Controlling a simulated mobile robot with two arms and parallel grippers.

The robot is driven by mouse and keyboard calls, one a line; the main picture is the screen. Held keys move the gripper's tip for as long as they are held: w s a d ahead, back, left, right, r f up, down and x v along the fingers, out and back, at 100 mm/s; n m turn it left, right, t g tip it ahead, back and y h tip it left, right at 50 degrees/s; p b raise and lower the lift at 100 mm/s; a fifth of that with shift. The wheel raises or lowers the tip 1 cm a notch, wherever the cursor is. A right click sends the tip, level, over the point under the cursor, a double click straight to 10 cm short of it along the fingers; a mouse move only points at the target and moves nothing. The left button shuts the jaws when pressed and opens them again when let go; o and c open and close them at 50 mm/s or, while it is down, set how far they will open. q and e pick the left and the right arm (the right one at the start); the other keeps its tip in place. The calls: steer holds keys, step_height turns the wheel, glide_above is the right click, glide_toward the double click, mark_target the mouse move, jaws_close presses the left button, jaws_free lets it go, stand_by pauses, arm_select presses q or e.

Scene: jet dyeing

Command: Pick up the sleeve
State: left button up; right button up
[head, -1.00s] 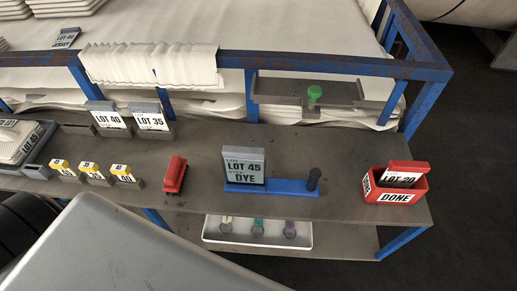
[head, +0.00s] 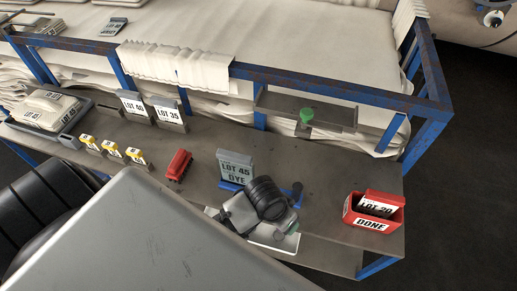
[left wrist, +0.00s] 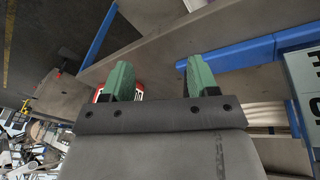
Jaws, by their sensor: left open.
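I take the sleeve to be the upright grey card holder marked LOT 45 DYE (head: 235,167), standing on a blue base (head: 228,186) on the bench. Its lettered face shows partly at the right edge of the left wrist view (left wrist: 302,75). My left gripper (head: 292,229) is just in front and to the right of it in the head view, hiding part of the blue base. In the left wrist view its two green fingers (left wrist: 158,75) are apart with nothing between them. The sleeve lies to the right of the fingers, not between them. My right gripper is not in view.
A red DONE box (head: 373,221) holding a LOT 20 card stands at the right. LOT 40 (head: 133,104) and LOT 35 (head: 168,113) holders, several yellow-topped tags and a red object (head: 179,165) are left. A blue rail (head: 340,90) runs behind.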

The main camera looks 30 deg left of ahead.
mark_target(300, 186)
arm_select(q)
steer(key=w+r+g+y, duration=0.1)
steer(key=w+r, duration=0.1)
steer(key=w, duration=0.1)
steer(key=w+r+p, duration=0.1)
steer(key=w+r, duration=0.1)
steer(key=w, duration=0.2)
steer(key=w+r+g+y, duration=0.1)
steer(key=w+r, duration=0.2)
steer(key=w, duration=0.1)
steer(key=shift+n+g+y, duration=0.3)
steer(key=shift+a+f, duration=0.1)
steer(key=shift+a, duration=0.05)
step_height(300, 186, down, 5)
steer(key=shift+p, duration=0.45)
steer(key=shift+a+f, duration=0.2)
steer(key=shift+f, duration=0.15)
steer(key=f, duration=0.1)
steer(key=f+p, duration=0.1)
steer(key=f, duration=0.1)
steer(key=shift+s+a+f, duration=0.15)
steer(key=shift+a+f, duration=0.15)
steer(key=shift+f, duration=0.45)
steer(key=c, duration=1)
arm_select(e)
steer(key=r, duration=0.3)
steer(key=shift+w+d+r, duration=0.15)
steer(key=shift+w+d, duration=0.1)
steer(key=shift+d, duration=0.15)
